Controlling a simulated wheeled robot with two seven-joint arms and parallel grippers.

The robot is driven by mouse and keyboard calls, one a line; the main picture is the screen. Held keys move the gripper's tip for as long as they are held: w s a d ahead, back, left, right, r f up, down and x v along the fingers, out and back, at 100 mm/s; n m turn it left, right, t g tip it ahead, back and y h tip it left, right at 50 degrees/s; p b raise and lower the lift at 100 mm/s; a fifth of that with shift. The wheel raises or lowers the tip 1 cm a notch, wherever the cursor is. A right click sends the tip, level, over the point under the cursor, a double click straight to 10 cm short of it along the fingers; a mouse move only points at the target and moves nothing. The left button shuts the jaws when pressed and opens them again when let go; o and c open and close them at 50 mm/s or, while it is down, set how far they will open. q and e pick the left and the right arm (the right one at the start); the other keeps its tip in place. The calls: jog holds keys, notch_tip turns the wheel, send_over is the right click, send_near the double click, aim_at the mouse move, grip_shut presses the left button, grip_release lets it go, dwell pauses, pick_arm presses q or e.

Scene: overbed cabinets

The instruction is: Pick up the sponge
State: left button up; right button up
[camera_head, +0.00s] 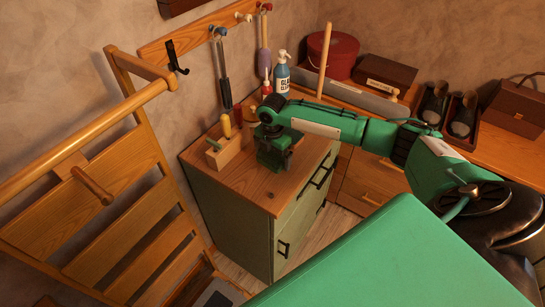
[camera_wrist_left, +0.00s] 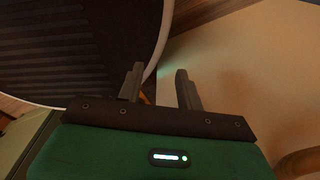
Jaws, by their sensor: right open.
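I cannot make out a sponge in either view. In the head view, my right gripper (camera_head: 274,160) reaches in from the right and points down over the wooden top (camera_head: 258,188) of the green cabinet. It is open; its fingertips are small, and the surface beneath and behind it is hidden. My left gripper (camera_wrist_left: 159,78) shows only in the left wrist view. Its two dark fingers stand apart with nothing held between them. A dark ribbed round thing with a pale rim fills the upper left of that view.
A wooden block (camera_head: 223,154) with a yellow-handled tool stands left of my right gripper. A blue bottle (camera_head: 282,76) stands behind my arm. Tools hang on a wall rail (camera_head: 195,35). A wooden ladder-like rack (camera_head: 110,165) is at left. The cabinet top's front is clear.

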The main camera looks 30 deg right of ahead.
aim_at(273, 156)
jog(key=c, duration=0.8)
notch_tip(273, 156, up, 20)
jog(key=b, duration=0.3)
